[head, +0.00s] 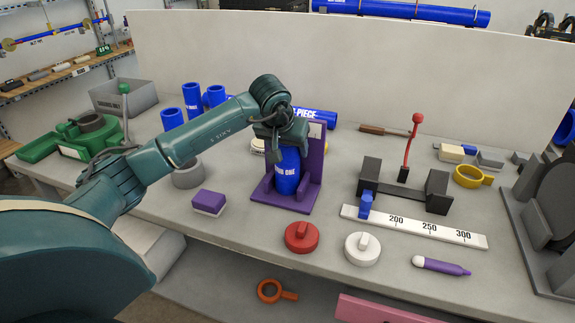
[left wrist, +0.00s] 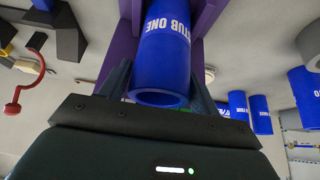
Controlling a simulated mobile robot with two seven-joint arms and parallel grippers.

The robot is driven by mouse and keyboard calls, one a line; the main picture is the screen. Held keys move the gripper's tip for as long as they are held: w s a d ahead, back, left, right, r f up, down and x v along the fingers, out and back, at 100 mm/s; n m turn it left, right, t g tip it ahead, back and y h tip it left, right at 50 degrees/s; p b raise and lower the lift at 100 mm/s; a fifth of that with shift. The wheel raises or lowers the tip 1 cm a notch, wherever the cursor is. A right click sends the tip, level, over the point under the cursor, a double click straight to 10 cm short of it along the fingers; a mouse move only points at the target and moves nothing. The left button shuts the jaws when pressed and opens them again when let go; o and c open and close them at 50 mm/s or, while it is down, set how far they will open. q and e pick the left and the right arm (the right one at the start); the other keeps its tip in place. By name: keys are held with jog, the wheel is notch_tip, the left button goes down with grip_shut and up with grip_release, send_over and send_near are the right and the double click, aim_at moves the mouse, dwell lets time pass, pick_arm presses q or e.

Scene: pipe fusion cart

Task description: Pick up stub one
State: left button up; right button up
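Stub one (head: 287,173) is a blue tube with white lettering, upright in a purple stand (head: 311,185) on the bench. In the left wrist view stub one (left wrist: 163,60) fills the centre, its open end towards my palm. My left gripper (head: 281,143) is over the top of the tube from above. Its fingers (left wrist: 161,80) lie on either side of the tube end, close to its wall. Whether they press on it cannot be made out. My right gripper is not in view.
A purple block (head: 208,202), red cap (head: 301,237) and white cap (head: 362,249) lie near the bench's front. A black clamp with a red lever (head: 412,140) and a white scale (head: 415,228) are to the right. Several blue tubes (head: 193,100) stand behind my left arm.

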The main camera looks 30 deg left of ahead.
pick_arm(q)
jog(key=shift+r, duration=0.1)
jog(key=c, duration=1.2)
